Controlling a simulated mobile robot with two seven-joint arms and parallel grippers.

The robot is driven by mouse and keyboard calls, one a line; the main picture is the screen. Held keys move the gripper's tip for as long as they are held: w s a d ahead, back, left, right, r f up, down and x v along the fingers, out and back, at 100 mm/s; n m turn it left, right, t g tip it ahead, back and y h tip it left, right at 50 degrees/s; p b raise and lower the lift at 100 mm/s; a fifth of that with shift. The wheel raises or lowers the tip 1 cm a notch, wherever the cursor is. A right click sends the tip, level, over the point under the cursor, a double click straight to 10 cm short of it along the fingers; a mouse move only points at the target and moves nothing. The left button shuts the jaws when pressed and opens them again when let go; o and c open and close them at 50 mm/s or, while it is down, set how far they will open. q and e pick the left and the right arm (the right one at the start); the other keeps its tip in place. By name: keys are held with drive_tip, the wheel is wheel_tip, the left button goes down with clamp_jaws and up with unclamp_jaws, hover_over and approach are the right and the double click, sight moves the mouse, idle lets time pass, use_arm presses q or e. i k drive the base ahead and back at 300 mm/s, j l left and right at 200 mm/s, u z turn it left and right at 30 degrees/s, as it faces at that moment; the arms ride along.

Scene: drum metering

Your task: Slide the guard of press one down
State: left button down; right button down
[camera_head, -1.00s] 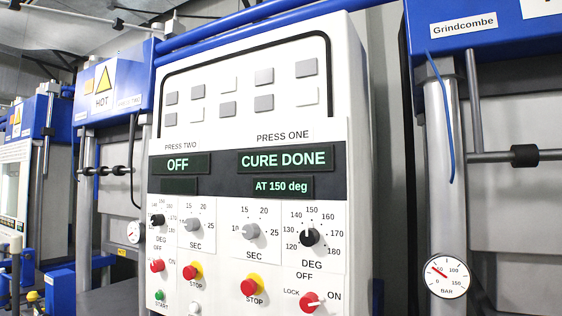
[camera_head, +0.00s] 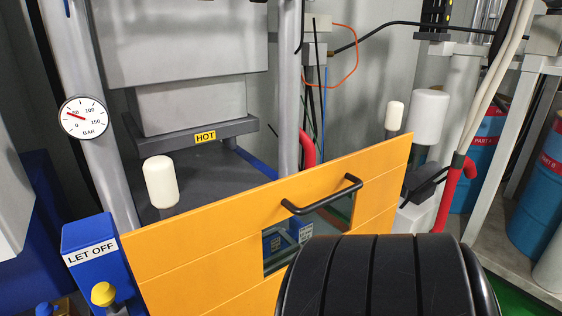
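The guard of the press (camera_head: 205,255) is an orange panel with a black bar handle (camera_head: 322,195) near its top edge and a small window (camera_head: 308,238) below the handle. It stands in front of the press, with the press opening in view above its top edge. A large black ribbed shape hides the lower right of the guard, and the picture cuts off its lower edge. Neither of my grippers is in view, and nothing is seen touching the handle.
The press's lower block carries a HOT label (camera_head: 205,137). A round pressure gauge (camera_head: 83,117) is on the left column. A blue LET OFF box (camera_head: 91,253) with a yellow knob (camera_head: 103,293) stands left of the guard. White-capped posts (camera_head: 160,182) flank it. Blue drums (camera_head: 538,195) stand at right.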

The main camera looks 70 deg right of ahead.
sight(206, 261)
drive_tip(key=k+z, duration=0.1)
drive_tip(key=z, duration=0.3)
drive_tip(key=l+z, duration=0.1)
drive_tip(key=z, duration=0.35)
drive_tip(key=k+z, duration=0.1)
drive_tip(key=z, duration=0.3)
drive_tip(key=l+z, duration=0.15)
drive_tip(key=z, duration=0.3)
drive_tip(key=l+z, duration=0.15)
drive_tip(key=z, duration=0.25)
drive_tip(key=k, duration=0.05)
